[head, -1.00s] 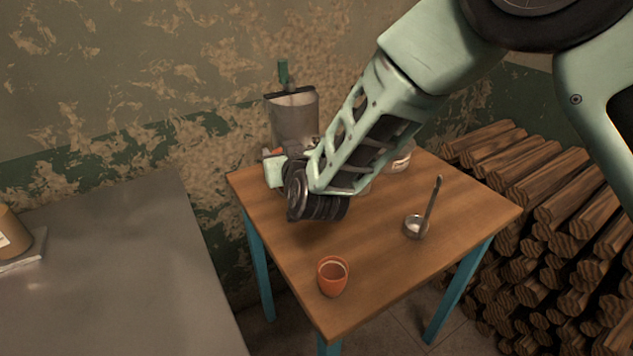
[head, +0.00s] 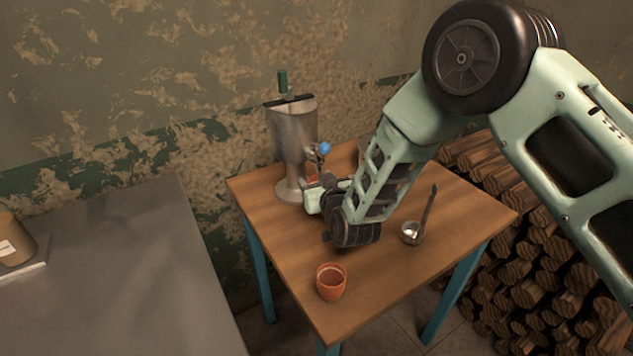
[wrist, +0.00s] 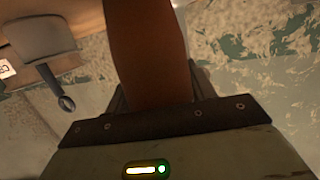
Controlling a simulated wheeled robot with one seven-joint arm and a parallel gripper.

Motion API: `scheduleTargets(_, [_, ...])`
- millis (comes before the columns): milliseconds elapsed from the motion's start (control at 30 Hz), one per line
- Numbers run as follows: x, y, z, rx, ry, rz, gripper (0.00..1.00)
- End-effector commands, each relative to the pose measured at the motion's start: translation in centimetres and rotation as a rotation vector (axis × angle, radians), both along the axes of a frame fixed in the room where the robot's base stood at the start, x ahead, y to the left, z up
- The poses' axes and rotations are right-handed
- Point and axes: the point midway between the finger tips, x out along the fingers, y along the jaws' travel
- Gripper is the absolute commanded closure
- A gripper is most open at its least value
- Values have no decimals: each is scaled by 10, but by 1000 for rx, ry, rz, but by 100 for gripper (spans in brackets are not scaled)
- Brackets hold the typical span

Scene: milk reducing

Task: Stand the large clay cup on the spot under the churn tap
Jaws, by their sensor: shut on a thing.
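My gripper (head: 320,190) is shut on the large clay cup (wrist: 148,45), whose brown-orange wall fills the space between the fingers in the wrist view. In the head view only a small orange patch of the cup (head: 312,180) shows past the gripper. The metal churn (head: 293,135) stands at the back left of the table, and its tap (head: 318,157) with a blue knob faces right. The cup is close to the tap, low and to its front. The spot under the tap is hidden. I cannot tell whether the cup touches the table.
A smaller clay cup (head: 331,284) stands at the front of the wooden table (head: 375,290). A metal ladle (head: 411,233) lies to the right. A grey counter (head: 110,270) is at the left, stacked logs (head: 540,240) at the right. The table front is mostly clear.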

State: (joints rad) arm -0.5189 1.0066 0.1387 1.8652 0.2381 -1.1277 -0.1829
Motion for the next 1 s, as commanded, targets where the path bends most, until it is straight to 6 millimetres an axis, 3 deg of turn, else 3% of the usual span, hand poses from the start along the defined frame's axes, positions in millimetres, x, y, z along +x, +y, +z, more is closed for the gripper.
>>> scheduleTargets(100, [0, 0, -10, -1, 2, 1, 69])
scheduleTargets(467, [0, 0, -16, 1, -1, 1, 69])
scheduleTargets(500, [0, 0, -15, 1, -1, 1, 40])
scheduleTargets(567, [0, 0, -14, 1, -1, 1, 24])
scheduleTargets(933, [0, 0, -9, 1, -1, 1, 24])
scheduleTargets(1000, [-8, -2, -11, 0, 0, 1, 24])
